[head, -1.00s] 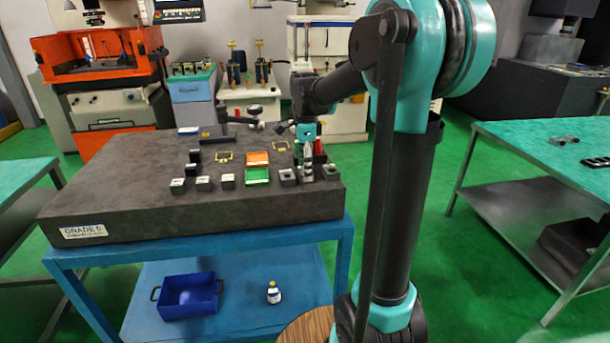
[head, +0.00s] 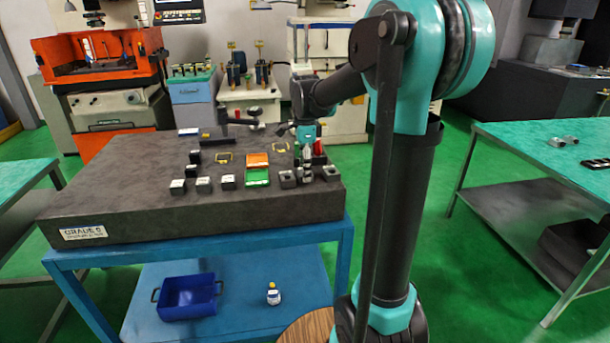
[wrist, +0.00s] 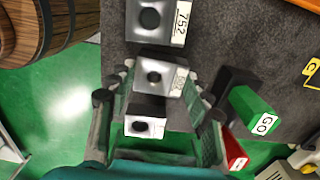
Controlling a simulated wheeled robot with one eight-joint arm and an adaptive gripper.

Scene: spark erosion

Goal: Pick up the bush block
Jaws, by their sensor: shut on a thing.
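Several small grey bush blocks, each with a round hole and a white label, stand on the dark granite plate (head: 120,185). In the wrist view, three of them form a column: one marked 752 (wrist: 157,18) at the top, a middle block (wrist: 160,77) and a lower block (wrist: 147,122). My gripper (head: 307,165) points down at the plate's front right. It is shut on the middle block, with the fingertips at its two sides. The middle label is too faint to read. In the head view, neighbouring blocks (head: 288,179) (head: 331,174) stand close on both sides.
A green GO block (wrist: 252,112) and a red block (wrist: 236,155) stand just right of my fingers in the wrist view. A blue bin (head: 188,297) and a small bottle (head: 273,294) sit on the lower shelf.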

